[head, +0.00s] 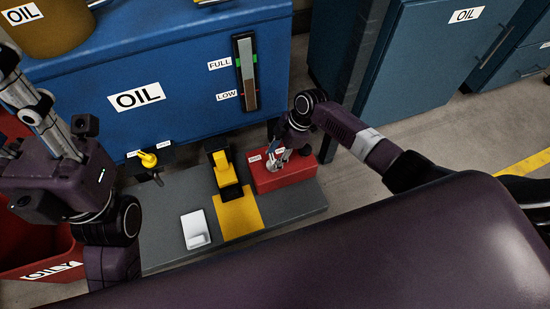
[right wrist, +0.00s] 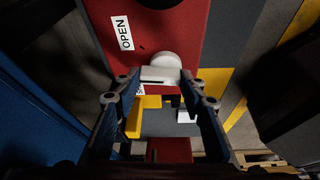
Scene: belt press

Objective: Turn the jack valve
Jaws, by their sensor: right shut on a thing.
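The jack valve sits on a red block (head: 285,178) at the right end of the grey platform in the head view. In the right wrist view its pale handle (right wrist: 172,62) has a rounded knob and a flat bar, on the red block (right wrist: 185,22), with an OPEN label (right wrist: 123,33) beside it. My right gripper (head: 280,160) is over the block. In the right wrist view its two fingers (right wrist: 160,80) stand on either side of the flat bar, shut on the handle. A second label is mostly hidden. My left gripper (head: 40,100) is at the far left, away from the valve.
A blue OIL tank (head: 185,75) with a level gauge (head: 246,72) stands behind the platform (head: 165,215). A yellow jack (head: 222,168), a white pedal-like part (head: 195,229) and a yellow valve (head: 148,159) are left of the block. A red bin (head: 30,235) is at far left.

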